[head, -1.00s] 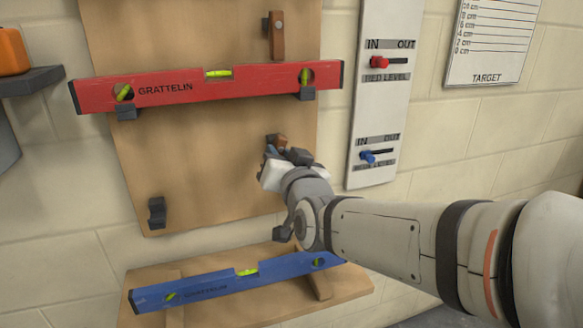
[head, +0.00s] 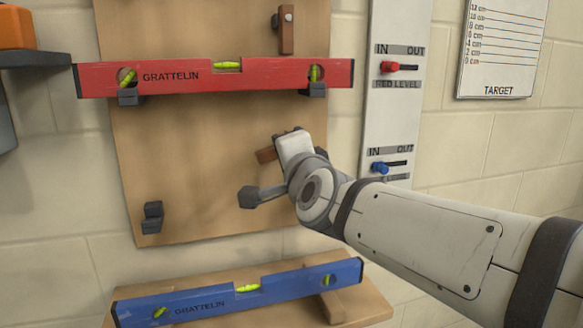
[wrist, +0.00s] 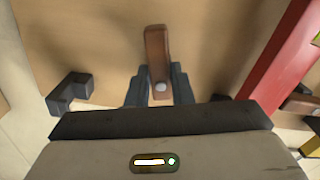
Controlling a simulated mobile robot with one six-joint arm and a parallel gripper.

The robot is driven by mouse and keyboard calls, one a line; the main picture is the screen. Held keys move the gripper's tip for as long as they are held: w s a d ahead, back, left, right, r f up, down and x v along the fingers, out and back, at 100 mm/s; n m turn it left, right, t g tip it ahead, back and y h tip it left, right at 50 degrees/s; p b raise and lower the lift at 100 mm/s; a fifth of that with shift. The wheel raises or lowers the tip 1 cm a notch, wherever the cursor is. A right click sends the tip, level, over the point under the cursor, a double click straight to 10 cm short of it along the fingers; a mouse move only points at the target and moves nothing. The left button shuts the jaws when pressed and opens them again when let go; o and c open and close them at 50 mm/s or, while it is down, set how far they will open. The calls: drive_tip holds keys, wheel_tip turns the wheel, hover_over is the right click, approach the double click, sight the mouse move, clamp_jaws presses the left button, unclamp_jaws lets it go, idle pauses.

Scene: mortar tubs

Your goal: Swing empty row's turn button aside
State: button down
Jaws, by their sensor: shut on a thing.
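The empty row's turn button is a short brown wooden bar (head: 266,156) on the board below the red level. In the head view its free end sticks out to the left of my gripper (head: 288,150), close to level and slightly tilted. The wrist view shows the bar (wrist: 156,50) between the two dark fingers of my gripper (wrist: 159,84), with a pale round screw head near its lower end there. My gripper is shut on the bar. In the head view my gripper and arm hide the fingertips and the pivot end.
The red level (head: 215,77) rests on two dark hooks above, under an upright brown turn button (head: 286,32). The empty row's left hook (head: 152,217) is bare. A blue level (head: 240,291) lies on the wooden shelf below. A panel with red and blue sliders (head: 392,110) stands right.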

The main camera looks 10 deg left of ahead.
drive_tip(key=shift+m+b, duration=0.6)
drive_tip(key=shift+m, duration=0.7)
drive_tip(key=shift+r+m, duration=0.1)
drive_tip(key=shift+m, duration=0.2)
drive_tip(key=c, duration=1.3)
unclamp_jaws()
